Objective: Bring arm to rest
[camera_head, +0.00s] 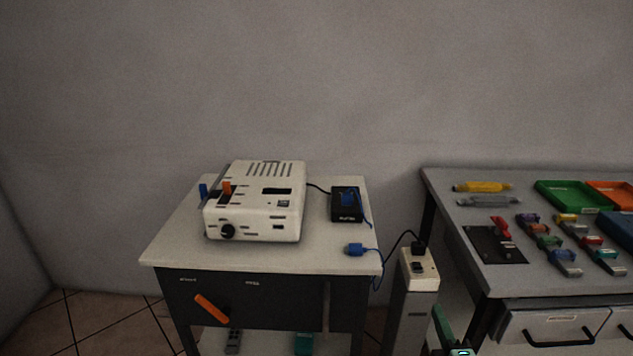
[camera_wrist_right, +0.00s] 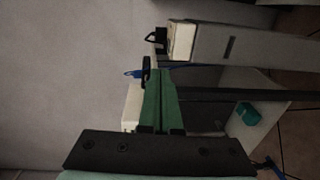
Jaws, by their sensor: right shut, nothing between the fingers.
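My right gripper (camera_head: 440,318) shows at the bottom edge of the head view, low and just right of the power-strip post. Only its green fingers and a bit of the wrist show there. In the right wrist view its green fingers (camera_wrist_right: 158,95) lie together with nothing between them. They are apart from the white power socket block (camera_wrist_right: 181,40) on top of the grey post (camera_wrist_right: 240,48). My left gripper is in neither view.
A white-topped cabinet (camera_head: 180,255) carries a cream device (camera_head: 255,200), a black box (camera_head: 346,204) and a blue plug (camera_head: 355,249). The socket block (camera_head: 420,268) stands between it and a grey workbench (camera_head: 560,285) with tools and bins. Cables hang near the post.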

